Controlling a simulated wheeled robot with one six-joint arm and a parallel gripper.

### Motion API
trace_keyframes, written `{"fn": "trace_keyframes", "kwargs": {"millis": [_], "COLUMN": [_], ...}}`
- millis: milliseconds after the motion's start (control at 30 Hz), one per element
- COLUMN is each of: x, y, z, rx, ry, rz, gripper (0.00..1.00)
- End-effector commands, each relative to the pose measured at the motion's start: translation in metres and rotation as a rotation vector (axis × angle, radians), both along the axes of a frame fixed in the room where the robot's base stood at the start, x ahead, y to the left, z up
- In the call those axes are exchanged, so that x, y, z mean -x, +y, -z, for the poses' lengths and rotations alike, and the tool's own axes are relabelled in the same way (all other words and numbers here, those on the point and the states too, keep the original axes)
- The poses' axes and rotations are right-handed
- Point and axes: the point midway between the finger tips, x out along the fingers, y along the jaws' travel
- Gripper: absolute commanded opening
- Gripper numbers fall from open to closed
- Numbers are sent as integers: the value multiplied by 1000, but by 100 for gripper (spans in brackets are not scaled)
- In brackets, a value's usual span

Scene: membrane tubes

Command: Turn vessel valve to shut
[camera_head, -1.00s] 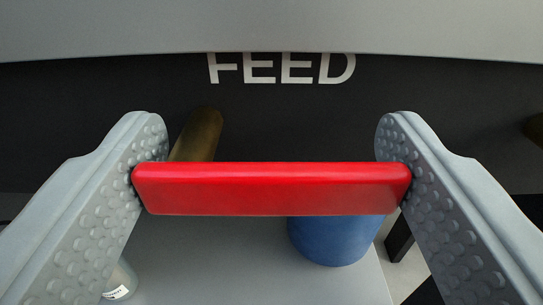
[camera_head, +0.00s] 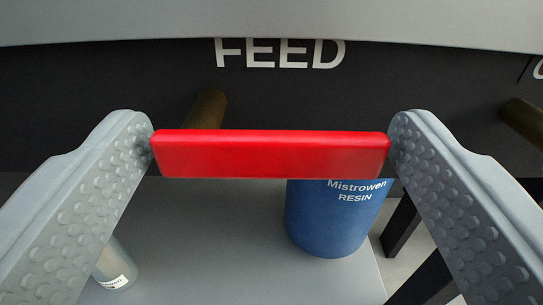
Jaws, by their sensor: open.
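A red bar-shaped valve handle (camera_head: 270,155) lies level across the middle of the view, in front of a dark panel marked FEED. My gripper (camera_head: 270,150) is open, with one grey studded finger on each side of the handle. The finger tips stand close to the handle's two ends; whether they touch it I cannot tell. A brown, pipe-like stub (camera_head: 207,108) shows behind the handle at its left. The handle's mounting is hidden.
A blue container (camera_head: 330,220) lettered Mistrowen RESIN stands below and behind the handle on a grey surface (camera_head: 200,240). A grey labelled cylinder (camera_head: 116,268) is at lower left, partly behind the left finger. Another brown stub (camera_head: 522,120) is at right.

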Motion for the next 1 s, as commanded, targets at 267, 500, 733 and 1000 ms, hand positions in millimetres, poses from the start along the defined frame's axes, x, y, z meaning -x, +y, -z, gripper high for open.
{"fn": "trace_keyframes", "kwargs": {"millis": [267,500,733,1000], "x": [53,101,140,159], "y": [0,0,0,0], "z": [-1,0,0,0], "rx": [0,0,0,0], "ry": [1,1,1,1], "rz": [0,0,0,0], "gripper": [79,79,79,79]}}
